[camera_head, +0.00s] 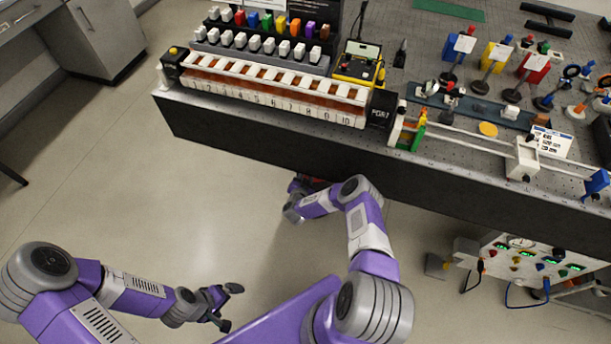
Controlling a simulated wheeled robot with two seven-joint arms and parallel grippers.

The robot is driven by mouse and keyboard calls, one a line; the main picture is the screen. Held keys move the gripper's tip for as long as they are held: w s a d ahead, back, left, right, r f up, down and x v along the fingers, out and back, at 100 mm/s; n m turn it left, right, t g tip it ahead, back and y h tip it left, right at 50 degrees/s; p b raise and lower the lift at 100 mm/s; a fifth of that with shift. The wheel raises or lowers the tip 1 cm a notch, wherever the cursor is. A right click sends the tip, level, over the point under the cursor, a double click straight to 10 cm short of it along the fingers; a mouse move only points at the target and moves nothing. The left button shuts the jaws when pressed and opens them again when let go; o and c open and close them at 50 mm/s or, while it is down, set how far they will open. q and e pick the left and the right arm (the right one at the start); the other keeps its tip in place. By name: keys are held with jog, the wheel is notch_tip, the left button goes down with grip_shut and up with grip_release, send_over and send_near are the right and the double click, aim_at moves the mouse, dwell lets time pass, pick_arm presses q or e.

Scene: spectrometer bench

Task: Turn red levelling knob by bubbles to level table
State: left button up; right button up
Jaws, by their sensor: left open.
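The table is a bench with a perforated grey top and a dark front side (250,135), running across the upper half. I cannot make out its bubbles. A small dark red part (312,184) shows under the front edge, beside my right wrist; I cannot tell whether it is the levelling knob. My right arm reaches up to there, and its gripper (298,186) is small, dark and partly hidden, so its jaws are unclear. My left gripper (229,306) is open and empty over the floor at the lower left, well away from the bench.
A long numbered white-and-orange unit (270,90) lies along the bench's front left, with coloured-top holders behind it. Optical mounts and a white rail (470,137) fill the right. A white control box (520,262) stands below at right. The floor (110,190) at left is clear.

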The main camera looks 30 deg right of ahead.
jog(key=shift+w+r+n, duration=0.1)
jog(key=shift+n, duration=0.2)
jog(key=shift+g, duration=0.3)
jog(key=o, duration=1)
jog(key=shift+o, duration=0.2)
jog(key=shift+a, duration=0.15)
jog(key=shift+s+a+r+p, duration=0.15)
jog(key=shift+s+a+p, duration=0.1)
jog(key=shift+s+p, duration=0.15)
jog(key=p+v, duration=0.2)
jog(key=v, duration=0.4)
jog(key=shift+s+a+p, duration=0.15)
jog(key=shift+a+p, duration=0.1)
jog(key=shift+p, duration=0.05)
